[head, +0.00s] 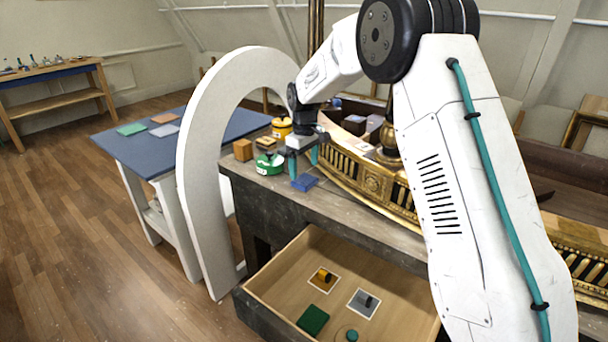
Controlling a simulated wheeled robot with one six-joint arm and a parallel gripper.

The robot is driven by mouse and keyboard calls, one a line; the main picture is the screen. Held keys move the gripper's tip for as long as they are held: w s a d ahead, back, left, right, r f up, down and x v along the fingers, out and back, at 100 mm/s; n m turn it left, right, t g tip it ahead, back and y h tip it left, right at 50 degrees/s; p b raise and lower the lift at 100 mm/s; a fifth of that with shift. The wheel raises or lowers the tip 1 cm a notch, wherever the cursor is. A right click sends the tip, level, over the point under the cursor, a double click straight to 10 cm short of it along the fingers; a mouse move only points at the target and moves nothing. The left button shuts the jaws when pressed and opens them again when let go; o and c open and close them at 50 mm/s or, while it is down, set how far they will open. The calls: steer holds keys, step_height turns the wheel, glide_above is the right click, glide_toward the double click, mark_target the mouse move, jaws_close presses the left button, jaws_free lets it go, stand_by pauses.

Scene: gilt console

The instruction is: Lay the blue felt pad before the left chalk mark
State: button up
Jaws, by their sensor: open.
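A small blue block-like piece (304,183), perhaps the blue felt pad, lies on the dark worktop near its front edge. My gripper (303,163) is open, with teal fingers pointing down just above this piece; I cannot tell whether they touch it. In the open drawer below, two white-edged squares lie on the floor. The left square (333,286) has a yellow and dark object on it, and the right grey one (357,308) a dark object. I cannot tell whether either is a chalk mark.
A green round tin (269,164) and a wooden block (242,149) stand left of my gripper. A gilt carved piece (372,184) is close on the right. The open drawer (285,326) holds a green pad (313,320). A white arch (191,165) stands left, before a blue-topped table (150,158).

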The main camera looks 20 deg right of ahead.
mark_target(304, 180)
step_height(304, 180, up, 8)
steer(key=s+d+r+m, duration=0.1)
steer(key=s+r+m, duration=0.1)
steer(key=s+r, duration=0.7)
steer(key=s+d+r+m, duration=0.1)
steer(key=s+r+m, duration=0.15)
steer(key=s, duration=1.45)
steer(key=s+f+m, duration=0.1)
steer(key=s+f, duration=0.1)
steer(key=s, duration=0.9)
steer(key=s+d+f+m+t, duration=0.1)
steer(key=s+f, duration=0.2)
steer(key=s, duration=0.9)
steer(key=shift+m, duration=0.35)
